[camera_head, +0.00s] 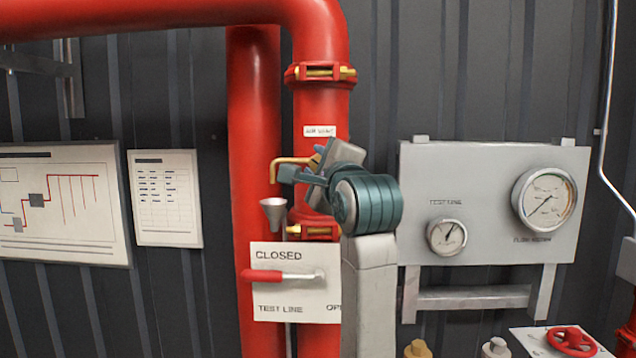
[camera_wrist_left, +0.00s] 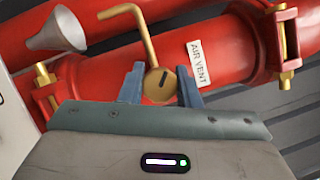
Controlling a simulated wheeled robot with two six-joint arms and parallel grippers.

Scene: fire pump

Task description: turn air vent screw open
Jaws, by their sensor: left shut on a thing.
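The air vent screw (camera_wrist_left: 160,84) is a round brass head with a dark slot on the red pipe, seen in the left wrist view. The slot runs nearly upright in that picture, tilted slightly to the right. My left gripper (camera_head: 303,171) is at the pipe, its fingers (camera_wrist_left: 160,86) on either side of the screw and shut on it. In the head view the screw is mostly hidden by the gripper. An AIR VENT label (camera_wrist_left: 199,62) is beside the screw, and a bent brass tube (camera_wrist_left: 148,38) leads from it toward a grey funnel (camera_wrist_left: 57,30). My right gripper is not in view.
Below the gripper is a test line sign (camera_head: 265,289) with a red-handled lever (camera_head: 270,275) pointing at CLOSED. A gauge panel (camera_head: 490,180) is to the right, a red handwheel (camera_head: 572,341) at lower right. Wall charts (camera_head: 167,198) hang at left.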

